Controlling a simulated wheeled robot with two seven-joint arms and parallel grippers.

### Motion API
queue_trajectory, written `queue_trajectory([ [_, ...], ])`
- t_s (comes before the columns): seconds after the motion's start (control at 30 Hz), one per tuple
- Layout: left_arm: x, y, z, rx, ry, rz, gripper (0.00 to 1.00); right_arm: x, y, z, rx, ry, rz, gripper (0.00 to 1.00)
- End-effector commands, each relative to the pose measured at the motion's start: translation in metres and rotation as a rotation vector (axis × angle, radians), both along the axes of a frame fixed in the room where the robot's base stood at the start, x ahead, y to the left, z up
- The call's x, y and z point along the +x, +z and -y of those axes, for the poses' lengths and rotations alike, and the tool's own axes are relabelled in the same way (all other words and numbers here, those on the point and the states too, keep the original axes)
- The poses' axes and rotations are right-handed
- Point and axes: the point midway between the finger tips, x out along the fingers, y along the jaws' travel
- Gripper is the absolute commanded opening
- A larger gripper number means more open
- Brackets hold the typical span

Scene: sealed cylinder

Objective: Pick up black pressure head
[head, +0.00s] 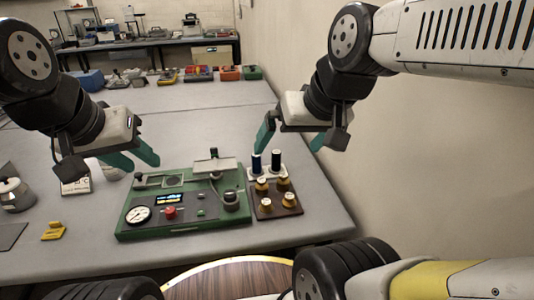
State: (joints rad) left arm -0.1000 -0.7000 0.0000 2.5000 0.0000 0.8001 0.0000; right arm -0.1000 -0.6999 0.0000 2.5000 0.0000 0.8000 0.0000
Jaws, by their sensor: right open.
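A green test device (180,222) with a gauge, a small screen and a red button stands on the table. Two dark upright cylinders, the left one (256,162) and the right one (277,159), stand on a small white base right of the device. A dark grey round part (231,201) sits at the device's right front. I cannot tell which of these is the black pressure head. My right gripper (290,148) is open and empty, above and just behind the dark cylinders. My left gripper (146,166) is open and empty, above the device's back left.
A brown tray (292,208) with several brass-coloured pieces lies right of the device. A yellow part (53,231) and a silver pot (14,194) are at the left. A wall bounds the right side. The middle table behind the device is clear.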

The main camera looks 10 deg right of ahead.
Motion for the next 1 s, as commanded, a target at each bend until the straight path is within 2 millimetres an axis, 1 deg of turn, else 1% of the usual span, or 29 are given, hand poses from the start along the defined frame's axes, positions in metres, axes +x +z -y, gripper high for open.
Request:
queue_trajectory([
  [0.23, 0.000, 0.000, 0.000, 0.000, 0.000, 0.000, 0.36, 0.000, 0.000, 0.000, 0.000, 0.000, 0.000, 1.00],
  [0.37, 0.000, 0.000, 0.000, 0.000, 0.000, 0.000, 0.36, 0.004, 0.000, 0.000, 0.002, -0.002, -0.009, 0.74],
  [0.4, 0.000, 0.000, 0.000, 0.000, 0.000, 0.000, 0.36, 0.007, 0.001, 0.001, 0.005, -0.004, -0.018, 0.67],
  [0.47, 0.000, 0.000, 0.000, 0.000, 0.000, 0.000, 0.36, 0.016, 0.001, 0.002, 0.009, -0.009, -0.041, 0.55],
  [0.57, 0.000, 0.000, 0.000, 0.000, 0.000, 0.000, 0.36, 0.039, 0.000, 0.004, 0.017, -0.026, -0.098, 0.54],
  [0.67, 0.000, 0.000, 0.000, 0.000, 0.000, 0.000, 0.36, 0.068, -0.005, 0.008, 0.021, -0.049, -0.165, 0.54],
  [0.7, 0.000, 0.000, 0.000, 0.000, 0.000, 0.000, 0.36, 0.080, -0.008, 0.009, 0.021, -0.060, -0.192, 0.54],
  [0.77, 0.000, 0.000, 0.000, 0.000, 0.000, 0.000, 0.36, 0.097, -0.014, 0.012, 0.019, -0.076, -0.233, 0.54],
  [0.87, 0.000, 0.000, 0.000, 0.000, 0.000, 0.000, 0.36, 0.127, -0.028, 0.016, 0.009, -0.106, -0.296, 0.54],
  [1.0, 0.000, 0.000, 0.000, 0.000, 0.000, 0.000, 0.36, 0.166, -0.055, 0.020, -0.016, -0.148, -0.385, 0.54],
])
